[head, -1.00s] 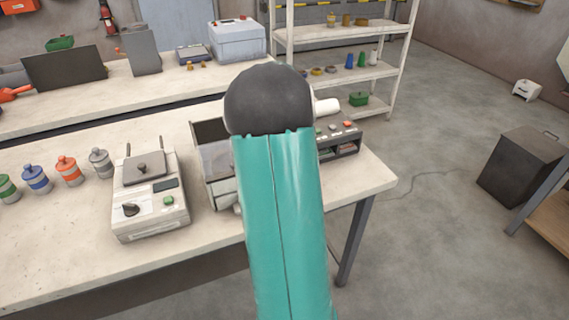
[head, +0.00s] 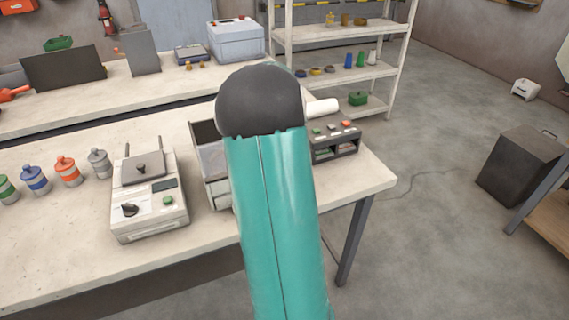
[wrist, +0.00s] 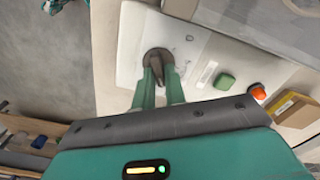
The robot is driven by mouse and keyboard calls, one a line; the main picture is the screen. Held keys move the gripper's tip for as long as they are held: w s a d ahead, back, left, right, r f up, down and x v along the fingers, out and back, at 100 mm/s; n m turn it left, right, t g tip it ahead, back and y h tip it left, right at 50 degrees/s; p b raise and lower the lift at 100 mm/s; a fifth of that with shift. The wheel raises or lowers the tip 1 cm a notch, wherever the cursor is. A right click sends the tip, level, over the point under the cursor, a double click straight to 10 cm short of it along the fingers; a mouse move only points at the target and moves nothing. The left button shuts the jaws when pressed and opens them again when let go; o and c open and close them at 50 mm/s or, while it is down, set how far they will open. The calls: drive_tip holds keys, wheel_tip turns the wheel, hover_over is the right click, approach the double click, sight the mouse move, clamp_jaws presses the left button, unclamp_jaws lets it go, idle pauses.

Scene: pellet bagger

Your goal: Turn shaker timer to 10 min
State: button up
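In the wrist view, a dark round knob (wrist: 158,57) with a raised grip sits on the pale front panel (wrist: 130,58) of a white machine. A sheet with faint marks lies around the knob; I cannot read its scale. My gripper (wrist: 161,78) has its two teal fingers at the knob, one on each side of the grip. I cannot tell whether they press on it. A green button (wrist: 224,82) and an orange button (wrist: 257,92) are right of the knob. In the head view my arm hides my gripper and most of the machine (head: 215,165) behind it.
Left of my arm stands a white device (head: 150,195) with a black knob and green button. Several coloured canisters (head: 68,172) stand beside it. A grey box with buttons (head: 335,138) is at the bench's (head: 375,180) right end. Open floor lies to the right.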

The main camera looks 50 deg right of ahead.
drive_tip(key=o, duration=0.3)
drive_tip(key=shift+o, duration=0.2)
drive_tip(key=shift+r, duration=0.1)
wheel_tip(320, 180, up, 14)
drive_tip(key=shift+a, duration=0.1)
idle(0.6)
